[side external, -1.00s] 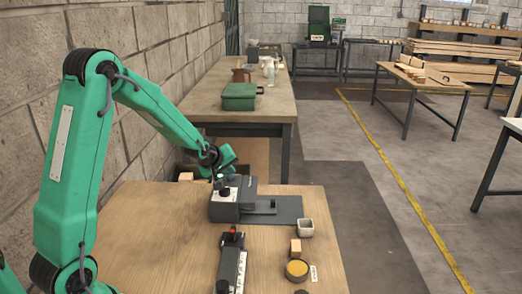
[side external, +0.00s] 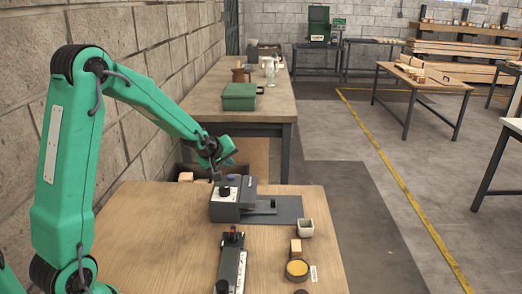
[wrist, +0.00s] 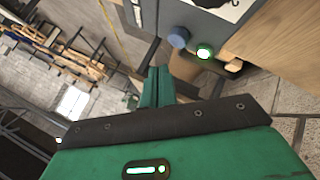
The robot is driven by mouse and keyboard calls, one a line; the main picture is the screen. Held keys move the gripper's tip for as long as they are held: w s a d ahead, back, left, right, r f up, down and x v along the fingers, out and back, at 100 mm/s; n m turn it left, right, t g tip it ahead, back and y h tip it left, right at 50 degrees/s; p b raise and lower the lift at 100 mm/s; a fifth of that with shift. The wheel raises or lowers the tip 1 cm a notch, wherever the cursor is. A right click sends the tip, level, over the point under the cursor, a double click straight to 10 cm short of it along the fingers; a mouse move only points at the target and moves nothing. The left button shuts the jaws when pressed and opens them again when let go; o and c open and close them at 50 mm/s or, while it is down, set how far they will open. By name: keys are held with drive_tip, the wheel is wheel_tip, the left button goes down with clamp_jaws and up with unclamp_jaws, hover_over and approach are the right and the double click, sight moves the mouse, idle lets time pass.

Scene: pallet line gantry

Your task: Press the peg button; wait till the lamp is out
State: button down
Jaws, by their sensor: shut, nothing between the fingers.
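In the wrist view a blue round peg button (wrist: 178,38) sticks out from the grey box edge. Next to it a round lamp (wrist: 204,52) glows green, so it is lit. My gripper (wrist: 158,82) is shut and empty, its fingers apart from the button in that picture. In the side view my gripper (side external: 218,174) hangs just above the box's back left; its fingertips are small there, and I cannot tell the exact gap.
A flat dark plate (side external: 287,212) extends right of the box. The table's left part is clear.

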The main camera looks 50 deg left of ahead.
sight(229, 177)
drive_tip(key=shift+r, duration=1.6)
drive_tip(key=s+d+r+m+g+h, duration=0.1)
drive_tip(key=s+d+r+m, duration=0.3)
drive_tip(key=s+d, duration=0.2)
drive_tip(key=s+d+r+m+h, duration=0.1)
drive_tip(key=s+d+r+m, duration=0.25)
drive_tip(key=s+d, duration=0.35)
drive_tip(key=s+d+m+g, duration=0.1)
drive_tip(key=s+d+m, duration=0.2)
drive_tip(key=s, duration=0.4)
drive_tip(key=s+d+r+m+g+h, duration=0.1)
drive_tip(key=s+d+m, duration=0.2)
drive_tip(key=s, duration=0.4)
drive_tip(key=shift+s, duration=0.35)
